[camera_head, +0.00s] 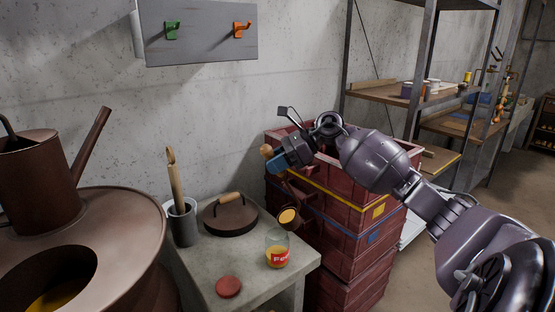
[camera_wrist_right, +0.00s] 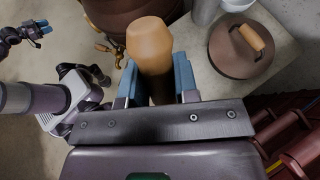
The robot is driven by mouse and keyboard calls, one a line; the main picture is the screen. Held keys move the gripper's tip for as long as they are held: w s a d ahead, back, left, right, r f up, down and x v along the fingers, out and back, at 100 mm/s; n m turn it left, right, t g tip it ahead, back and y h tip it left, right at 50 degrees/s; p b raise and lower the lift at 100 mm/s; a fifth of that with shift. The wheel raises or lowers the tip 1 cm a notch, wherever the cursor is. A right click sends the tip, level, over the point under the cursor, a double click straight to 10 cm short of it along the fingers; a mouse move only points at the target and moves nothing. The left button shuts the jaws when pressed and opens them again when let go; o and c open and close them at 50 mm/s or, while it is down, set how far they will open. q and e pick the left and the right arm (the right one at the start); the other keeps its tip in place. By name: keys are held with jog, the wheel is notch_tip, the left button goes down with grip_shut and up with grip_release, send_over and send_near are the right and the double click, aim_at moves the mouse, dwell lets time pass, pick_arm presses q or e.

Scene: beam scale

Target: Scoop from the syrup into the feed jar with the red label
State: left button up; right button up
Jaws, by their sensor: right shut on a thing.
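The feed jar (camera_head: 278,250) is clear glass with a red label and amber contents low inside; it stands near the table's front edge. My right gripper (camera_head: 277,160) is shut on the wooden handle of a brown ladle (camera_head: 283,198). The handle (camera_wrist_right: 150,45) shows between its blue fingers in the wrist view. The ladle's cup holds amber syrup (camera_head: 288,216) and hangs above and slightly right of the jar, apart from it. More syrup (camera_head: 55,293) shows in the vat opening at left. My left gripper (camera_wrist_right: 41,30) is small in the wrist view; its opening is unclear.
A brown vat (camera_head: 125,225) fills the left. On the grey table (camera_head: 205,265) are a round lid with a wooden handle (camera_head: 230,216), a grey cup (camera_head: 183,225) with a wooden-handled tool, and a red disc (camera_head: 228,286). Stacked red crates (camera_head: 335,225) stand close at right.

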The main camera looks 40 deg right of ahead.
jog(key=shift+d+f, duration=0.1)
jog(key=shift+f, duration=0.2)
dwell(0.4)
dwell(0.4)
jog(key=shift+w+a+b, duration=0.15)
jog(key=shift+a+b, duration=0.1)
jog(key=shift+b, duration=0.05)
jog(key=shift+w+a+g+h, duration=0.3)
jog(key=shift+w+a+h, duration=0.05)
jog(key=shift+a+h, duration=0.15)
jog(key=w+a+h, duration=0.1)
jog(key=w+a+f+g+b, duration=0.1)
jog(key=a, duration=0.1)
jog(key=shift+h, duration=0.4)
dwell(0.4)
jog(key=shift+w+a, duration=0.1)
jog(key=shift+w, duration=0.05)
